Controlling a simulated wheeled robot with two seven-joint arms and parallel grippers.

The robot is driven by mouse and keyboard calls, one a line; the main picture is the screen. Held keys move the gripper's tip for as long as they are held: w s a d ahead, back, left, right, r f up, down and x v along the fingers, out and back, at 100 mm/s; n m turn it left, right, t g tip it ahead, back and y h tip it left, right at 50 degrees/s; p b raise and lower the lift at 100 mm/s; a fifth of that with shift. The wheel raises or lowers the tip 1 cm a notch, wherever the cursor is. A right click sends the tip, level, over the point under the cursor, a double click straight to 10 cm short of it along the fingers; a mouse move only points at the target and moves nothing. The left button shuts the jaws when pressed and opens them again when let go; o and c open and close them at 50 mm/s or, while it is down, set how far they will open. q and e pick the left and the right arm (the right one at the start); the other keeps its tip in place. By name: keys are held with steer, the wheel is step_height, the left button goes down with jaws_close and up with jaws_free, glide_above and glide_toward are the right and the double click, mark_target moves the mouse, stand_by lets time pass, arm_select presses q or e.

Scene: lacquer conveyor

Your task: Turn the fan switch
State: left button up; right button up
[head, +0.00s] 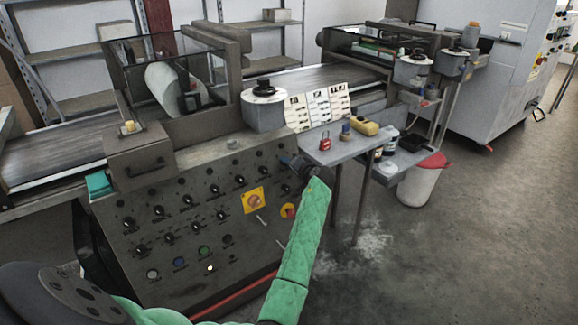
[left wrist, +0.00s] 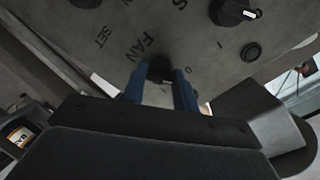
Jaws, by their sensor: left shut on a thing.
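The fan switch is a dark knob (left wrist: 160,68) below the word FAN on the grey control panel (head: 180,235). My left gripper (head: 286,159) is at the panel's upper right corner, at the end of the green-sleeved arm. In the left wrist view its two blue fingers (left wrist: 160,88) stand on either side of the knob and are shut on it. Marks "I" and "O" show near the knob. In the head view the gripper hides the fan switch. My right gripper is in neither view.
Other knobs stand close by, one with a white pointer (left wrist: 232,12). A yellow-backed switch (head: 253,201) and a red button (head: 288,210) sit lower on the panel. A grey side table (head: 335,152) with small bottles stands just right of the gripper.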

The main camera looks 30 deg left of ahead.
arm_select(q)
steer(key=shift+s+f, duration=0.1)
steer(key=o, duration=0.9)
steer(key=shift+a, duration=0.1)
steer(key=shift+o, duration=0.2)
steer(key=b+v, duration=0.1)
steer(key=v, duration=0.7)
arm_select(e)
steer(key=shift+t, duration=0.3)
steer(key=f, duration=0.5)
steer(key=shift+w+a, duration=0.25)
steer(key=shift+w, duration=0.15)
arm_select(q)
steer(key=shift+a, duration=0.1)
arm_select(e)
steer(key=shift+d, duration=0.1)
